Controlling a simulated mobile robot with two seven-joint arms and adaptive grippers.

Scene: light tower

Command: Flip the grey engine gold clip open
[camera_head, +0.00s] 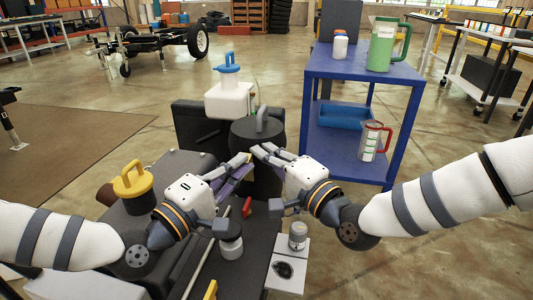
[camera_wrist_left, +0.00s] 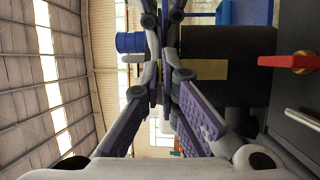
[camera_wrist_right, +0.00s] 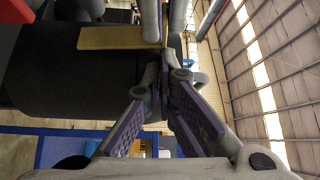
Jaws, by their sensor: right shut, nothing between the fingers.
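The grey engine is a dark cylinder (camera_head: 258,136) with a grey handle on top, at the centre of the head view. A flat gold clip shows against its dark side in the left wrist view (camera_wrist_left: 205,69) and in the right wrist view (camera_wrist_right: 110,37). My grippers hide it in the head view. My left gripper (camera_head: 242,160) is in front of the cylinder, fingers together and seemingly empty. My right gripper (camera_head: 262,150) is shut and empty beside it, fingertips close to the clip. I cannot tell whether either gripper touches the clip.
A blue shelf (camera_head: 350,70) at the right holds a green pitcher (camera_head: 381,47) and a red-handled mug (camera_head: 371,142). A white container with a blue cap (camera_head: 229,98) stands behind the engine. A yellow-handled black part (camera_head: 132,185) stands at the left.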

